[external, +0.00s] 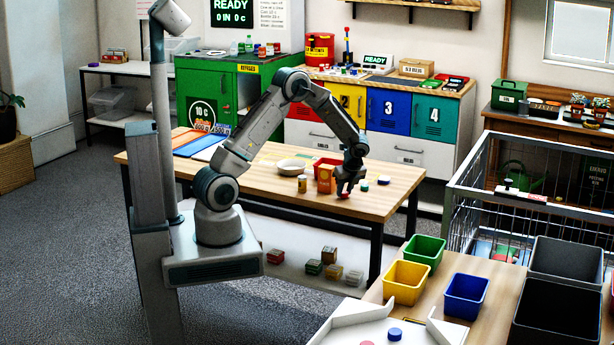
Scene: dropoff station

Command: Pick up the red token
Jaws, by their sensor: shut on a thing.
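The red token (345,195) is a small red piece at the right part of the wooden table (270,170). My gripper (347,190) points down over it, with its fingers around the token, and is shut on it. The token is at or just above the table top; I cannot tell whether it is lifted. The fingers hide part of it.
Green (424,252), yellow (405,283) and blue (465,296) bins stand on the front-right table. A wire cage (530,215) is at right.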

